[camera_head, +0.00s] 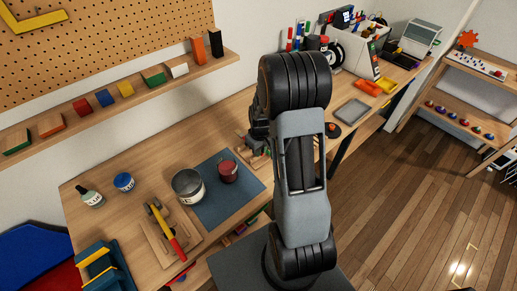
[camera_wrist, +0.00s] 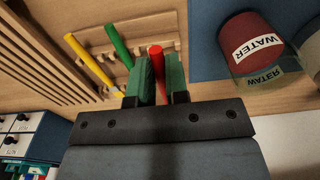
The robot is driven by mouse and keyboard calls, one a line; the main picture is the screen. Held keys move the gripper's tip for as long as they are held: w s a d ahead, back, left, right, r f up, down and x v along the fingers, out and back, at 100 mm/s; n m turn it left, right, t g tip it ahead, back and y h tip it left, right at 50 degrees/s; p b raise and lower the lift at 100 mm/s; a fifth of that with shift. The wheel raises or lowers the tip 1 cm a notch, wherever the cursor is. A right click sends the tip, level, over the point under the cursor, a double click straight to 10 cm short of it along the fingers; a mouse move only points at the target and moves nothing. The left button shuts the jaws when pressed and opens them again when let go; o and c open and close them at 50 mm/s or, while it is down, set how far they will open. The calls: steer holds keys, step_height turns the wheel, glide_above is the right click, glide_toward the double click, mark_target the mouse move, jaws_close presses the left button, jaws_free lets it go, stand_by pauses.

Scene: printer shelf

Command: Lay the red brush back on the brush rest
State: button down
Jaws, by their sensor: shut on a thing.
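My gripper (camera_wrist: 161,82) is shut on the red brush (camera_wrist: 156,60), whose red end sticks out past the green fingers in the wrist view. The wooden brush rest (camera_wrist: 171,47) lies just beyond, with the red brush over its right part. I cannot tell whether brush and rest touch. A yellow brush (camera_wrist: 88,60) and a green brush (camera_wrist: 119,45) lie slanted across the rest, left of the red one. In the head view the rest (camera_head: 246,155) shows partly beside my arm, which hides my gripper and the red brush.
A jar labelled WATER (camera_wrist: 258,45) stands right of the rest in the wrist view; it also shows in the head view (camera_head: 228,172) on a blue mat (camera_head: 215,210). A metal can (camera_head: 188,187) is beside it. A slatted wooden piece (camera_wrist: 30,65) lies left of the brushes.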

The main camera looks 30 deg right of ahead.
steer(key=shift+f, duration=0.1)
steer(key=shift+f+b, duration=2.05)
steer(key=shift+f, duration=0.1)
steer(key=shift+f+b, duration=1.05)
steer(key=shift+b, duration=0.1)
steer(key=shift+s+a+f, duration=0.1)
steer(key=shift+f, duration=0.1)
stand_by(0.7)
steer(key=c, duration=1.1)
jaws_free()
steer(key=shift+o, duration=0.3)
steer(key=shift+r, duration=0.15)
steer(key=shift+r+p, duration=2.25)
steer(key=shift+r, duration=1.25)
